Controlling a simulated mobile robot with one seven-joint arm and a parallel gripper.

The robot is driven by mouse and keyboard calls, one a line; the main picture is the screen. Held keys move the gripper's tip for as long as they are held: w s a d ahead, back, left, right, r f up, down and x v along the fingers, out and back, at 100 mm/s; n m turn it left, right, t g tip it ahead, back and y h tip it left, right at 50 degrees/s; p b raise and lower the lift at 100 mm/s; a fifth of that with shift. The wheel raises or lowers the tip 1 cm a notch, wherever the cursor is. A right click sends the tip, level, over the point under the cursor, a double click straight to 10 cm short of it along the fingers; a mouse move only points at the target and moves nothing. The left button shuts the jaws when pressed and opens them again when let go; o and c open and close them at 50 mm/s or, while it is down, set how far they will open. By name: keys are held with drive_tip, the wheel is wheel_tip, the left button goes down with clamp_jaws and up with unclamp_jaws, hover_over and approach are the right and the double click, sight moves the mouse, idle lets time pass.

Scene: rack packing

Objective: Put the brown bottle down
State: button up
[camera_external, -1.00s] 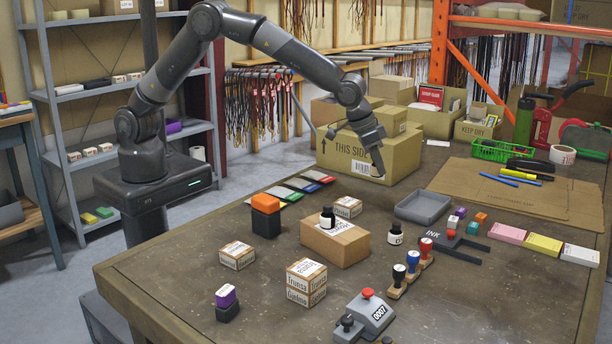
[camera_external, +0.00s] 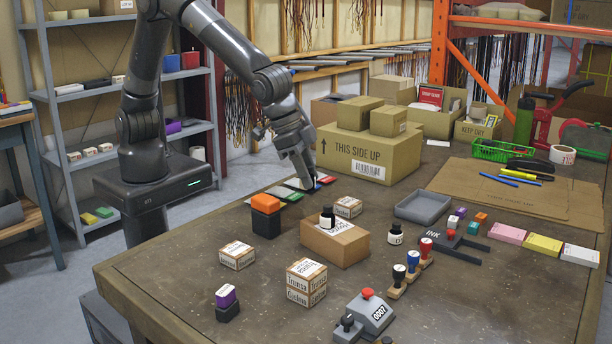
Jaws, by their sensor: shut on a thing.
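My gripper (camera_external: 310,184) points down over the coloured flat pads at the far left edge of the table. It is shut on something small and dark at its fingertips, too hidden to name. Whether this thing touches the pads cannot be told. A dark bottle with a pale label (camera_external: 327,218) stands upright on a brown carton (camera_external: 335,246) in the middle of the table. A second dark bottle with a white label (camera_external: 395,235) stands upright on the table to the right of the carton. My gripper is behind and left of both.
A large carton (camera_external: 390,165) with smaller boxes on top stands right of my gripper. An orange-topped black block (camera_external: 265,213) is in front and left. A grey tray (camera_external: 423,207) and hand stamps (camera_external: 412,264) are farther right.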

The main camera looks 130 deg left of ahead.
drive_tip(key=w+a+f, duration=0.1)
drive_tip(key=a, duration=0.1)
drive_tip(key=w+a+f, duration=0.1)
drive_tip(key=a+f, duration=0.1)
drive_tip(key=a, duration=0.1)
drive_tip(key=w+a+f, duration=0.1)
drive_tip(key=a+f, duration=0.1)
drive_tip(key=a, duration=0.1)
drive_tip(key=shift+w+f, duration=0.1)
drive_tip(key=shift+f, duration=1.95)
drive_tip(key=shift+f, duration=0.1)
drive_tip(key=o, duration=0.7)
